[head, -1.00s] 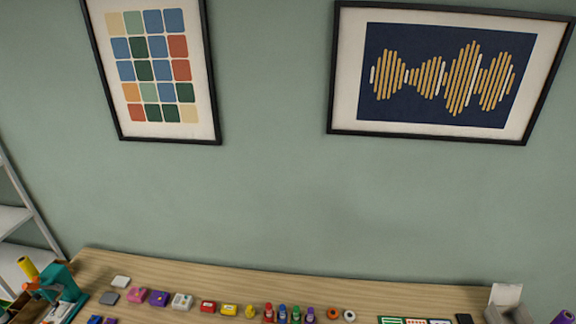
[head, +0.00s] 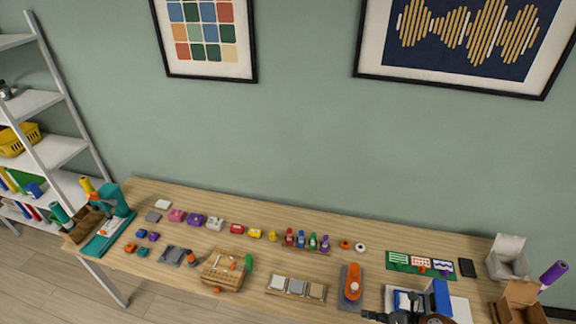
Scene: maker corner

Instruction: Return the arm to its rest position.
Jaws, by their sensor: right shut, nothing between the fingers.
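My right gripper (head: 388,317) shows only in part at the bottom edge of the head view, dark and small, in front of the table's near right part. It is shut with nothing in it. It lies just below a blue and white item (head: 437,299) on a white sheet; whether they touch cannot be told. Most of my right arm is out of the frame. My left gripper and arm are not in view.
The long wooden table (head: 345,228) carries several small coloured items. Near the right are an orange tool on a grey base (head: 352,286), a cardboard box (head: 520,300) and a grey-white box (head: 507,258). A teal device (head: 115,205) stands at the left end, by a white shelf (head: 60,150).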

